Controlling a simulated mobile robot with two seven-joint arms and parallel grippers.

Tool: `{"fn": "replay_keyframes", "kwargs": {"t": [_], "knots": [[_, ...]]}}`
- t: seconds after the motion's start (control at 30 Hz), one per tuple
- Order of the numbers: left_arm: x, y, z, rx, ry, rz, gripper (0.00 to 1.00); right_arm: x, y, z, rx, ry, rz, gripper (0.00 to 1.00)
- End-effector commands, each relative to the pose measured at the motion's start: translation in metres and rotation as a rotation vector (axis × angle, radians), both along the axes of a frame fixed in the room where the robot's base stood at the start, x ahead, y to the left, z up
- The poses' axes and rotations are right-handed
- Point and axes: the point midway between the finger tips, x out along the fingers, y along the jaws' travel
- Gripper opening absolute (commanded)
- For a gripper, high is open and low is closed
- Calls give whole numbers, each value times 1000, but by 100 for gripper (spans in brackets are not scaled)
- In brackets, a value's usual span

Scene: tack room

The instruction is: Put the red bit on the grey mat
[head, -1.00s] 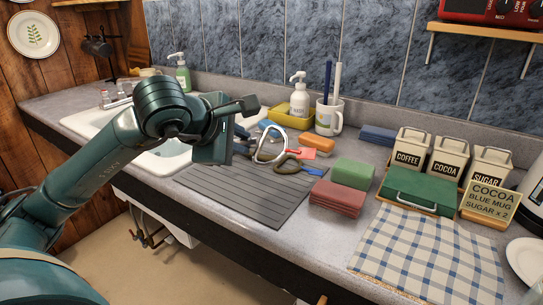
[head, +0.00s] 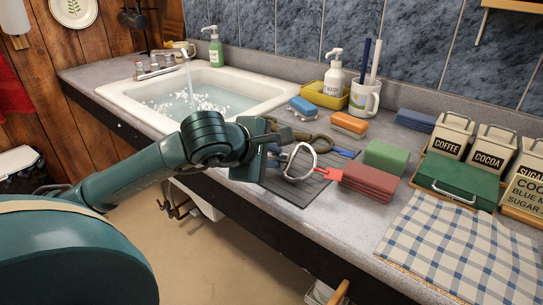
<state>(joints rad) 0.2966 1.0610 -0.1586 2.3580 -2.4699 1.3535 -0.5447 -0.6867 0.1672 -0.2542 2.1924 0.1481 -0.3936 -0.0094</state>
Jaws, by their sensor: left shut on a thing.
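My left gripper (head: 273,147) is shut on the red bit, which has a bare metal ring (head: 287,165) and a red part (head: 326,174) sticking out to the right. The fingers hide part of the bit. The bit is over the grey ribbed mat (head: 293,192); I cannot tell whether it touches it. The mat lies on the counter beside the sink, partly hidden by my gripper. An olive item with a blue end (head: 346,153) lies just behind the bit. My right gripper is not in view.
The sink (head: 150,105) with running water is behind my left arm. Blue and orange sponges (head: 349,124), a mug (head: 364,100) and a soap bottle (head: 333,75) stand behind. A checked cloth (head: 455,245) covers the right.

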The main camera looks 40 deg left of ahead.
Motion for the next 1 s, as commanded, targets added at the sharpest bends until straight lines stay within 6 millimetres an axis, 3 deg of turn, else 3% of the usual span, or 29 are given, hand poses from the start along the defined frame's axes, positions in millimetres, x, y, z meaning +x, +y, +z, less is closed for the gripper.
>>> {"fn": "replay_keyframes", "kwargs": {"t": [0.3, 0.33, 0.57, 0.9, 1.0], "knots": [[0, 0, -4, 1, -4, 0, 0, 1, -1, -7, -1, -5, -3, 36], [0, 0, -3, 1, 0, 1, 19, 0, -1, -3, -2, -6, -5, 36], [0, 0, -2, 0, 0, 0, 38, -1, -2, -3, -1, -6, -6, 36], [0, 0, 2, 0, 2, 0, 38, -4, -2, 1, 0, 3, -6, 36], [-9, 1, 7, 3, -1, 1, 38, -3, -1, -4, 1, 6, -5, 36]]}}
